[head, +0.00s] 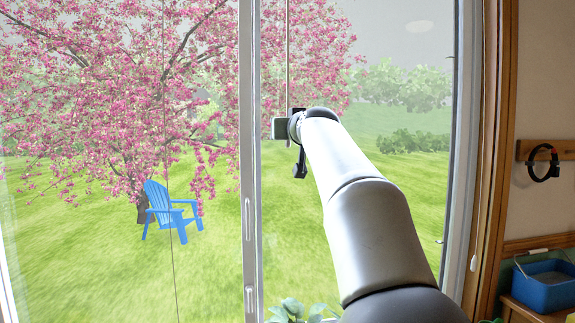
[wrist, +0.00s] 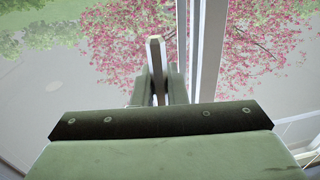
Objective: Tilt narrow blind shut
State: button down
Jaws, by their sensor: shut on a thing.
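A thin pale wand (head: 287,60) hangs down in front of the glass from above the head view, just right of the window's middle post. My gripper (head: 283,127) is at its lower visible part, with the arm reaching up from the lower right. In the wrist view, my gripper (wrist: 156,92) has its two fingers closed on the pale wand (wrist: 155,52), which stands between them. The wand below my gripper is hidden or not clear. The narrow blind's slats are not seen in either view, so their tilt cannot be told.
The white middle post (head: 250,160) stands close left of my gripper. A thin dark cord (head: 170,220) hangs at the left pane. Leaves of a plant (head: 292,309) rise at the bottom. A black ring (head: 543,164) and a blue bin (head: 545,290) are at right.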

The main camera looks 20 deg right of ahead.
jog(key=shift+f+n+y+b, duration=0.45)
jog(key=shift+n+y+b, duration=0.15)
jog(key=shift+y+b, duration=0.4)
jog(key=shift+n+y, duration=0.5)
jog(key=shift+y, duration=0.3)
jog(key=n+y, duration=0.1)
jog(key=y, duration=0.1)
jog(key=n+y+p, duration=0.1)
jog(key=y, duration=0.1)
jog(key=n+y, duration=0.1)
jog(key=shift+d+r+n+g+y, duration=0.1)
jog(key=shift+r+n+g+y, duration=0.2)
jog(key=shift+r+g+y, duration=0.1)
jog(key=n+g+y+p, duration=0.1)
jog(key=y+p, duration=0.1)
jog(key=n+g+y+p, duration=0.1)
jog(key=n+y+p, duration=0.1)
jog(key=p, duration=0.1)
jog(key=shift+s+r+n+g+y, duration=0.1)
jog(key=shift+n+g+y, duration=0.2)
jog(key=shift+n+g+y+p, duration=0.5)
jog(key=shift+g+y+p, duration=0.1)
jog(key=shift+y+p, duration=0.15)
jog(key=shift+f, duration=0.25)
jog(key=c, duration=1.6)
grip_release()
jog(key=shift+o, duration=0.2)
jog(key=shift+s, duration=0.1)
